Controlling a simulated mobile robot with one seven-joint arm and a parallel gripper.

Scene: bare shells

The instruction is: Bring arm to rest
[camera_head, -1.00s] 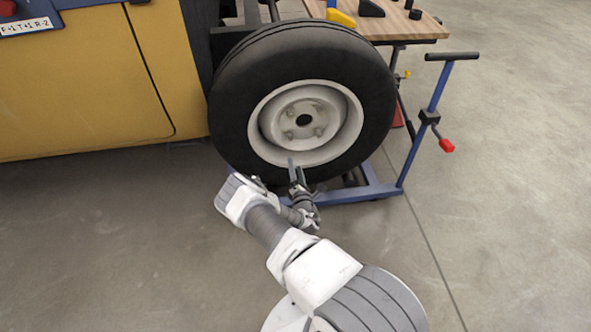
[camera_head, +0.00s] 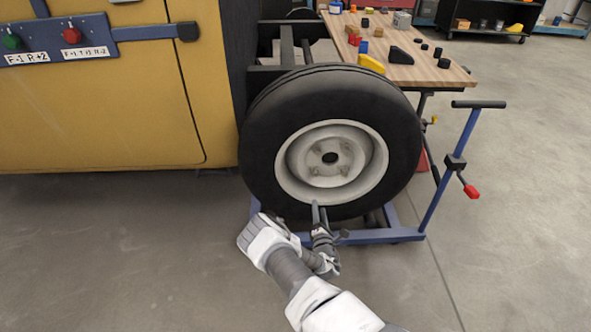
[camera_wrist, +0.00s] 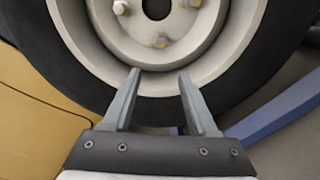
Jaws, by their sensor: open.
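My gripper (camera_head: 319,215) is low in front of the wheel (camera_head: 262,150), near the lower edge of its pale rim in the head view. In the wrist view my gripper (camera_wrist: 160,85) has its two fingers apart with nothing between them. The fingertips overlap the lower rim (camera_wrist: 160,80) in that view; I cannot tell whether they touch it. The wheel has a black tyre and a grey-white rim with several bolts around a dark centre hole. My arm reaches up from the bottom of the head view.
The wheel sits at a blue wheeled stand (camera_head: 440,185) with a black handle and red knob. A yellow body panel (camera_head: 90,110) is at left. A wooden workbench (camera_head: 440,80) with small parts stands behind. The concrete floor (camera_head: 520,220) is clear at right.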

